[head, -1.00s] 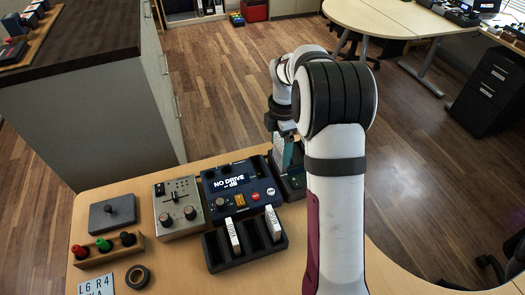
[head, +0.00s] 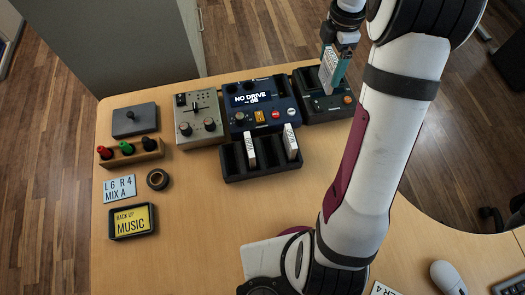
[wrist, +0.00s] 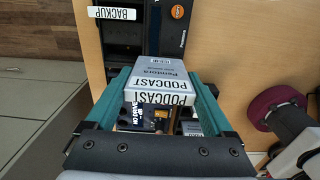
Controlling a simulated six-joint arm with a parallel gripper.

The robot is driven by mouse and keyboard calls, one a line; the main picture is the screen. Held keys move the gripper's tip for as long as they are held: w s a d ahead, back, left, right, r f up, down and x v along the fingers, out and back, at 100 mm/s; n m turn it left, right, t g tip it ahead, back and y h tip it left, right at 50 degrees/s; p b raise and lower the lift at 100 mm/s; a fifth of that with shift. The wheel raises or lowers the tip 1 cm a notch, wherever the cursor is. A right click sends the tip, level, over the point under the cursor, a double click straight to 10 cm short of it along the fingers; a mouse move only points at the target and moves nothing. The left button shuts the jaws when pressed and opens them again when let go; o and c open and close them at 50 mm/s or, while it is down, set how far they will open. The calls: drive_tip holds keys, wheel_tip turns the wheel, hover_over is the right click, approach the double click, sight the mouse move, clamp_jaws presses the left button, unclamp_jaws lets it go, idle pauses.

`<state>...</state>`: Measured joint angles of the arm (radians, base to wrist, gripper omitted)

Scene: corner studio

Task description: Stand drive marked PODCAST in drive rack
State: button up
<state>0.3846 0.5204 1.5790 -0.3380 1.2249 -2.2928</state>
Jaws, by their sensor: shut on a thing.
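The drive marked PODCAST (wrist: 158,85) is pale grey with a white label, between the teal fingers of my gripper (wrist: 160,105) in the wrist view. In the head view my gripper (head: 334,72) is shut on this drive (head: 327,72) and holds it tilted above the black dock (head: 340,115). The drive's lower end is close to the dock; I cannot tell whether they touch. The black drive rack (head: 262,173) stands to the left and nearer. Two white drives (head: 251,150) (head: 290,141) stand upright in it, with open slots beside them.
A blue recorder (head: 262,118) reading NO DRIVE stands behind the rack, with a grey mixer (head: 198,125) to its left. The desk in front of the rack (head: 210,230) is clear.

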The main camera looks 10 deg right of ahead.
idle(0.4)
drive_tip(key=s+a+r+m, duration=0.4)
drive_tip(key=a+r+m, duration=0.6)
drive_tip(key=a+m, duration=0.5)
drive_tip(key=n, duration=1.5)
hover_over(233, 164)
wheel_tip(233, 164, down, 15)
drive_tip(key=shift+a+f, duration=0.1)
drive_tip(key=shift+f, duration=2.15)
drive_tip(key=shift+f, duration=0.7)
drive_tip(key=o, duration=1.2)
